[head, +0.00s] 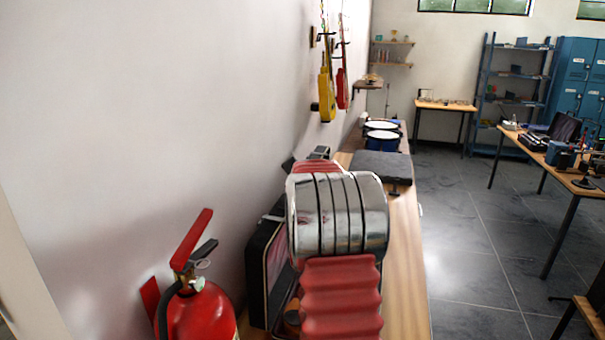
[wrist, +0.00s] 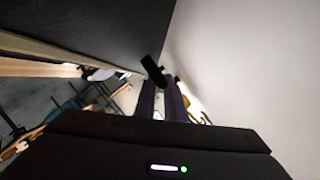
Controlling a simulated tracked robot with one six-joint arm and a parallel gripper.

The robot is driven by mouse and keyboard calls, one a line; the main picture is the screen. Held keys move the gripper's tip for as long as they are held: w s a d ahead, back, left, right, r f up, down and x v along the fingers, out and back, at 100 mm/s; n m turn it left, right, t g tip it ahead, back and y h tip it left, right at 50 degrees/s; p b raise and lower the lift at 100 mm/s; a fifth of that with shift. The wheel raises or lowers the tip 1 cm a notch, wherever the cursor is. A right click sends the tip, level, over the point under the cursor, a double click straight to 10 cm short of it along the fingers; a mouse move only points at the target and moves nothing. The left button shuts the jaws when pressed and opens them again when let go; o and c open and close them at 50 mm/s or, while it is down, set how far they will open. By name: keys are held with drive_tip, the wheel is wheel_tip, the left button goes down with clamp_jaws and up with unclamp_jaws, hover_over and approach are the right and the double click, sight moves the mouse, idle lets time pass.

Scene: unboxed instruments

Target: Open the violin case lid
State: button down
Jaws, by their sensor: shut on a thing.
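The violin case (head: 262,270) is black with a reddish lining, on the workbench beside the wall in the head view. Its raised lid stands steeply on the wall side, left of my arm. My silver and red arm covers much of the case and hides my gripper in that view. In the wrist view my gripper (wrist: 158,84) has its two dark fingers close together. It is shut on a small black piece (wrist: 152,70), which looks like part of the lid; the contact itself is hard to make out. A broad dark surface fills the upper left there.
A red fire extinguisher (head: 195,310) stands at the near left. Blue drums (head: 382,138) and a dark flat case (head: 382,166) sit farther along the bench. Yellow and red guitars (head: 326,95) hang on the wall.

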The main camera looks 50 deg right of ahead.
drive_tip(key=shift+s+f, duration=0.1)
drive_tip(key=shift+f, duration=0.2)
drive_tip(key=c, duration=2.2)
unclamp_jaws()
drive_tip(key=shift+o, duration=0.5)
drive_tip(key=shift+r, duration=0.1)
drive_tip(key=shift+s+r, duration=0.1)
drive_tip(key=v, duration=1.3)
drive_tip(key=shift+s+a, duration=0.2)
drive_tip(key=shift+a, duration=0.05)
drive_tip(key=shift+s, duration=0.1)
